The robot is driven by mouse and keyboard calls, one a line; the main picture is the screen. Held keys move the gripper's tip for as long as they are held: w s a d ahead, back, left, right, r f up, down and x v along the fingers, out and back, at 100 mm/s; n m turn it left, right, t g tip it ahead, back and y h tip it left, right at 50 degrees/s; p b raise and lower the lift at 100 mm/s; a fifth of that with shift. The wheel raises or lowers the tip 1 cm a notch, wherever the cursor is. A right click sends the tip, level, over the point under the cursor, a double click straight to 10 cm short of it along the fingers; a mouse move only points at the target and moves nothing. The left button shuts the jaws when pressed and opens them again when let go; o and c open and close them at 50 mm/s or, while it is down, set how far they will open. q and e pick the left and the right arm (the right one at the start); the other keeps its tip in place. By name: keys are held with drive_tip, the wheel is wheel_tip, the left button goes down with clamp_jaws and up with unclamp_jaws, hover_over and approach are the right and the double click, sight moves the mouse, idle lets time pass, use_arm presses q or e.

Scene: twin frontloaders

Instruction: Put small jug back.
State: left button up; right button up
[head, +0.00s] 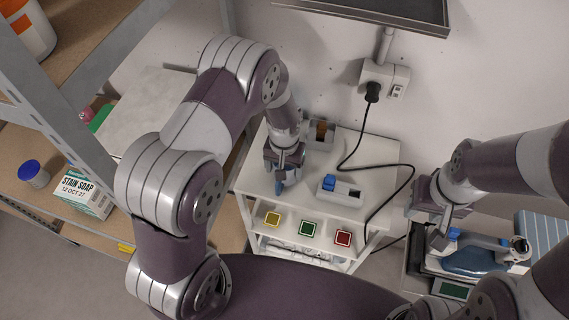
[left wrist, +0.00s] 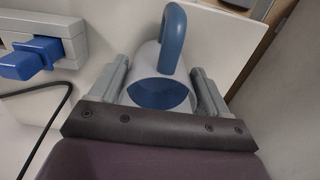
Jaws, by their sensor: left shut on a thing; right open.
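The small jug, white with a blue handle and blue opening, shows in the left wrist view (left wrist: 160,93) between the two fingers of my left gripper (left wrist: 159,68). In the head view my left gripper (head: 284,168) points down over the left part of a white cart top (head: 300,200). Only a blue bit of the jug (head: 279,187) shows there, and whether it touches the top cannot be told. My right gripper (head: 440,222) is open at the right, close to the blue-grey iron (head: 478,259).
A white box with a blue plug (head: 342,191) sits on the cart, right of the jug. A brown item (head: 321,130) stands at the back. A black cord (head: 352,150) runs from the wall socket (head: 384,78). A shelf with a stain soap box (head: 82,194) stands left.

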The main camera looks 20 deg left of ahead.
use_arm(q)
drive_tip(key=shift+f, duration=0.15)
drive_tip(key=o, duration=1.2)
drive_tip(key=shift+r, duration=0.3)
wheel_tip(320, 180, up, 11)
drive_tip(key=b, duration=0.3)
drive_tip(key=s+a+r, duration=0.1)
drive_tip(key=s+a, duration=0.2)
drive_tip(key=s, duration=0.3)
drive_tip(key=s+a+r+t, duration=0.1)
drive_tip(key=s+a, duration=0.1)
drive_tip(key=s, duration=0.5)
drive_tip(key=shift+a+r+b, duration=0.3)
drive_tip(key=shift+a+b, duration=0.05)
drive_tip(key=shift+a, duration=0.05)
